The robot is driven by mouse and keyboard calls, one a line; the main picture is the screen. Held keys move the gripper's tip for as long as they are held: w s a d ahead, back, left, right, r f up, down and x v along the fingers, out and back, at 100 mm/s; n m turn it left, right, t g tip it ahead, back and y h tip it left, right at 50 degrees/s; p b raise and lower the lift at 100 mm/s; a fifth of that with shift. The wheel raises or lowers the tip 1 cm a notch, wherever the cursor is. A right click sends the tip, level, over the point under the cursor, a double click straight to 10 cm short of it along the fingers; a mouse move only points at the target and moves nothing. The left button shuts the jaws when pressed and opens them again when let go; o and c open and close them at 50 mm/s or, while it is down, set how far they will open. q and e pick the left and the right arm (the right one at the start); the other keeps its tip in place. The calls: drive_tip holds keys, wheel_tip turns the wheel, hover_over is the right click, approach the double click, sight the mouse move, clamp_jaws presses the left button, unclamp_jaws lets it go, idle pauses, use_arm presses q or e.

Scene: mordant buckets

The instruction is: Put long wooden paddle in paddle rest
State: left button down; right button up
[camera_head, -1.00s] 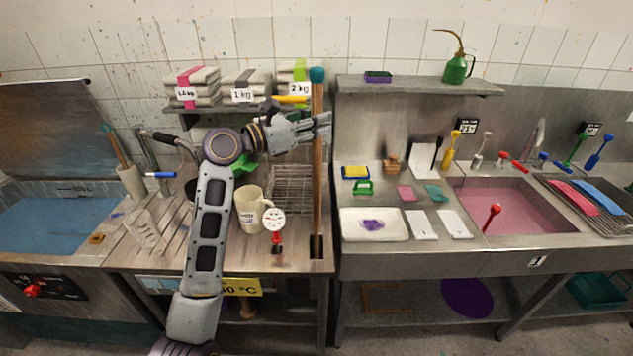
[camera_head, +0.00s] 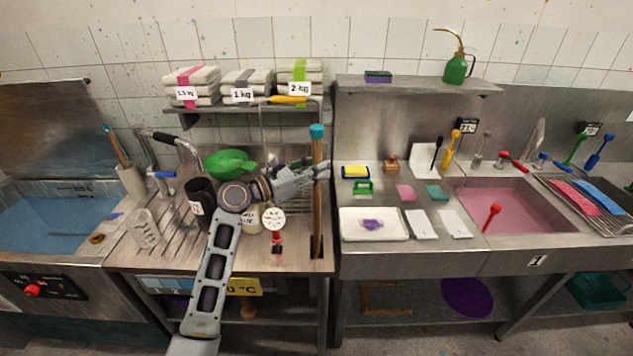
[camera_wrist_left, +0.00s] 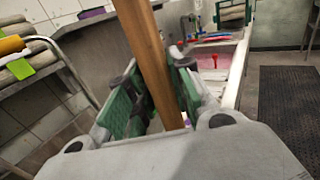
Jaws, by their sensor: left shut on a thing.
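The long wooden paddle (camera_head: 317,205) is upright, with a teal cap at its top. My left gripper (camera_head: 317,172) is shut on its shaft below the cap. In the left wrist view, the wooden shaft (camera_wrist_left: 155,60) runs between the green-padded fingers (camera_wrist_left: 155,100). The paddle's lower end meets a dark slot (camera_head: 312,254) at the right front corner of the wooden-topped bench, which looks like the paddle rest. The part below the bench top is hidden. My right gripper is not in view.
The sink unit with a white tray (camera_head: 373,231) is to the right. A shelf (camera_head: 240,108) holds folded cloth stacks.

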use_arm(q)
drive_tip(key=shift+f, duration=2.05)
drive_tip(key=c, duration=1.3)
unclamp_jaws()
drive_tip(key=shift+f, duration=0.1)
drive_tip(key=shift+a, duration=0.1)
drive_tip(key=b+v, duration=0.1)
drive_tip(key=v, duration=1.1)
drive_tip(key=shift+b, duration=0.35)
